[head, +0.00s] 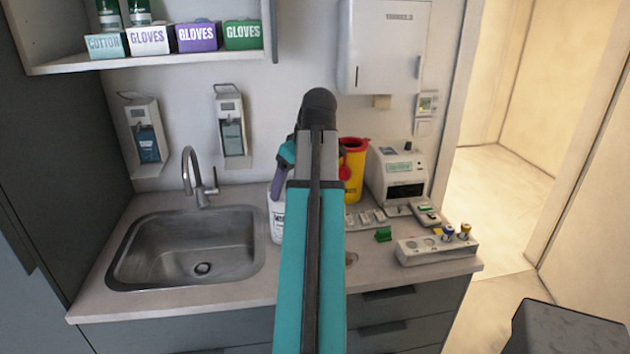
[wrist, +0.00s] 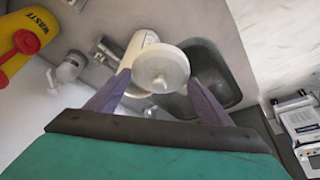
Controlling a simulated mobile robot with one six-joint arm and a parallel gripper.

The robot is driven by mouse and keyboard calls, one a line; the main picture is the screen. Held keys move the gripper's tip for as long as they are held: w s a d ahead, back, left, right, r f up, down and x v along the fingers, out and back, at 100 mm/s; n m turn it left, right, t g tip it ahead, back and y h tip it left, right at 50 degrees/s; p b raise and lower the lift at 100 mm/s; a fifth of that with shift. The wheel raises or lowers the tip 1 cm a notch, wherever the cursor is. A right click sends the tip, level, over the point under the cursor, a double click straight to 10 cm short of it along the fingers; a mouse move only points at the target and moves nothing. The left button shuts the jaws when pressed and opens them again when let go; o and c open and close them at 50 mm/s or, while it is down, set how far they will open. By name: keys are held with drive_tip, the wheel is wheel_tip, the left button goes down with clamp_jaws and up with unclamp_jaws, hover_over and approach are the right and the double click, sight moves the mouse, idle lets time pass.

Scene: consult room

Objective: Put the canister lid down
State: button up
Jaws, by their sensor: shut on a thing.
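My gripper (wrist: 158,80) is shut on the canister lid (wrist: 163,62), a round off-white disc with a small knob, held between its two purple fingers. The white canister (wrist: 138,42) shows behind the lid in the wrist view; the lid overlaps part of it, and I cannot tell the gap between them. In the head view the canister (head: 276,222) stands on the counter (head: 240,196) right of the sink, mostly hidden by my arm. One purple finger shows above it there; the lid is hidden.
The sink (head: 190,248) lies left of the canister. Some bare counter shows in front of the rack and block.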

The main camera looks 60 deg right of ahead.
drive_tip(key=w+a+f+n, duration=0.1)
drive_tip(key=w+a+f, duration=0.2)
drive_tip(key=w+a, duration=0.8)
drive_tip(key=w+a+f, duration=0.3)
drive_tip(key=w+a, duration=0.6)
drive_tip(key=w, duration=0.4)
drive_tip(key=w+a+f, duration=0.1)
drive_tip(key=w+a, duration=0.2)
drive_tip(key=a, duration=0.7)
drive_tip(key=w+a+f+n, duration=0.1)
drive_tip(key=w+a, duration=0.3)
drive_tip(key=a, duration=0.7)
drive_tip(key=w+a+f+y, duration=0.1)
drive_tip(key=w+a+f, duration=0.1)
drive_tip(key=a, duration=0.9)
drive_tip(key=shift+w+f+n+b, duration=0.3)
drive_tip(key=shift+w+f+b, duration=0.15)
drive_tip(key=shift+w, duration=0.35)
drive_tip(key=shift+d+r, duration=0.1)
drive_tip(key=shift+d, duration=0.05)
